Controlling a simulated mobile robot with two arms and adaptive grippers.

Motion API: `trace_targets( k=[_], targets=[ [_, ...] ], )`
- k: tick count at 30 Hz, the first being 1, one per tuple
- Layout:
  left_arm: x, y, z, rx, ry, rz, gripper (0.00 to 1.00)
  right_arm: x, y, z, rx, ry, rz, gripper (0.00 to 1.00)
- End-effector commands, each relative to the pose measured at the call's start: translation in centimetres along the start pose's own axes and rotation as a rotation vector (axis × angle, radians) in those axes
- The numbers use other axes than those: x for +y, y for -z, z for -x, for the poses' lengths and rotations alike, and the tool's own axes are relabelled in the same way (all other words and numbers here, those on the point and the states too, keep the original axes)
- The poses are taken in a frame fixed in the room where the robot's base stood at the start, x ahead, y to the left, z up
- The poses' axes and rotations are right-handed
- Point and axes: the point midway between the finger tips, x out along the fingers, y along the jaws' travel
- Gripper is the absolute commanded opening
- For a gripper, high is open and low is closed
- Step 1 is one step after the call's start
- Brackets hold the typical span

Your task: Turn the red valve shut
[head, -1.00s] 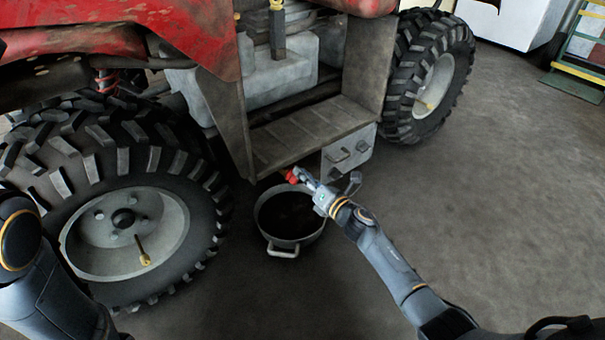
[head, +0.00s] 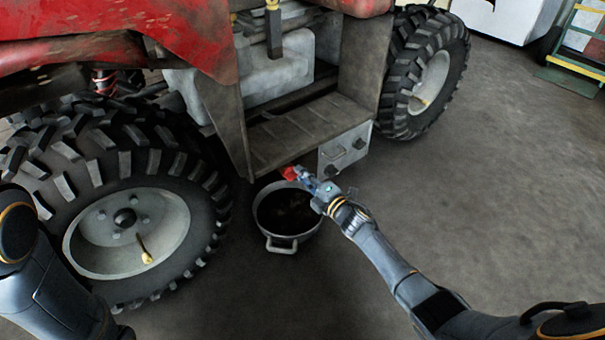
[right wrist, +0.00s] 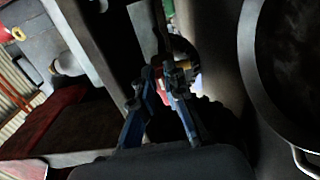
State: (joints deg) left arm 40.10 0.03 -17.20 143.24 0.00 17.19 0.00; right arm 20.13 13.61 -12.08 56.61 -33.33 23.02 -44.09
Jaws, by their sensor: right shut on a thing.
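The red valve (head: 289,173) is a small red piece under the front lower edge of the quad's step, above the rim of a round pan (head: 262,222). My right gripper (head: 300,176) reaches it from the right and is shut on it. In the right wrist view the blue fingers (right wrist: 166,85) close around the valve, and only a little red shows between them. How far the valve is turned cannot be told. My left arm shows at the lower left of the head view, but its gripper is out of the picture.
The pan holds dark liquid and stands on the floor directly below my right gripper. A large front tyre (head: 190,150) is to the left, and another tyre (head: 455,70) is at the back right. The step (head: 310,130) overhangs the valve.

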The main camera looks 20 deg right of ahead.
Motion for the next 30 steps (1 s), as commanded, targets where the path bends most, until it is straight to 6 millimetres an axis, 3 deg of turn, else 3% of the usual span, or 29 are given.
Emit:
trace_targets(
  k=[20, 21, 23, 30],
  targets=[
    [-0.09, -0.33, 0.30, -0.013, 0.005, 0.002, 0.00, -0.09, -0.24, -0.01, -0.005, 0.001, -0.059, 0.00],
    [-0.09, -0.33, 0.29, -0.013, 0.005, 0.002, 0.00, -0.10, -0.25, 0.00, -0.005, 0.001, -0.059, 0.20],
    [-0.09, -0.32, 0.28, -0.012, 0.005, 0.002, 0.00, -0.10, -0.23, 0.00, -0.005, 0.001, -0.059, 0.32],
    [-0.07, -0.20, 0.11, -0.006, 0.003, 0.001, 0.00, -0.12, -0.10, 0.00, -0.002, 0.001, -0.058, 0.35]
  ],
)
